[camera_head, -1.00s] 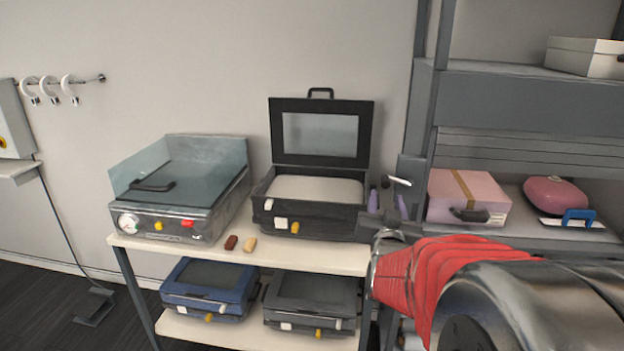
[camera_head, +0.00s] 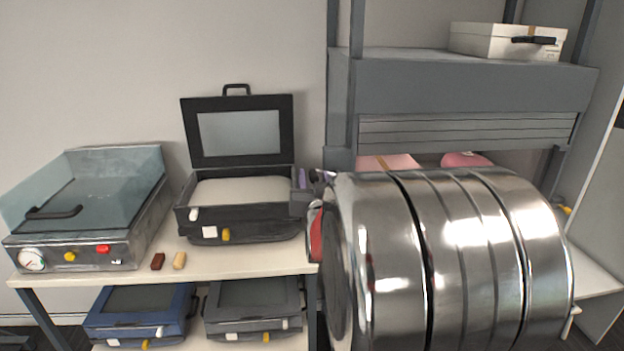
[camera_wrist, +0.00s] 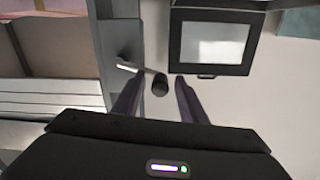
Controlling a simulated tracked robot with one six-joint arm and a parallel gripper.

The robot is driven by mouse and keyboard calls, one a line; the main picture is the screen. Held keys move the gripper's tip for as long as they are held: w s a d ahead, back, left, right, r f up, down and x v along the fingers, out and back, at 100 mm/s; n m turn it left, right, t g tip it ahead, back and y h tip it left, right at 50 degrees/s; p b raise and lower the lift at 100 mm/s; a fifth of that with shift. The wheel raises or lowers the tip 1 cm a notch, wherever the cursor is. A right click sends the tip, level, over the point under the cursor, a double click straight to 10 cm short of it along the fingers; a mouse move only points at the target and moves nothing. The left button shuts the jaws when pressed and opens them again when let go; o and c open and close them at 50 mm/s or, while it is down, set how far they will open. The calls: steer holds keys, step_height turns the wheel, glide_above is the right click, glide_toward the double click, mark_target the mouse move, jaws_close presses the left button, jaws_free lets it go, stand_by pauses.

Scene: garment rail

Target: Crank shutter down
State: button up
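The shutter (camera_head: 465,131) is a band of grey slats under the hood of the grey rack, with an open gap below it. Its slats also show at the left of the wrist view (camera_wrist: 50,95). The crank, a pale bar with a black knob (camera_wrist: 160,86), sticks out from the rack's side post in the wrist view. My gripper (camera_wrist: 159,79) is open, its two purple fingers on either side of the knob with gaps showing. In the head view my gripper (camera_head: 312,180) is small and the crank is hard to make out behind my arm.
An open black case (camera_head: 240,215) stands on the white table left of the rack, close to my gripper. A glass-covered machine (camera_head: 100,250) stands farther left. Pink items (camera_head: 388,162) show in the rack below the shutter. A white box (camera_head: 507,42) sits on top.

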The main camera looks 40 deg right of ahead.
jaws_close()
stand_by(0.4)
steer(key=shift+w+a, duration=0.1)
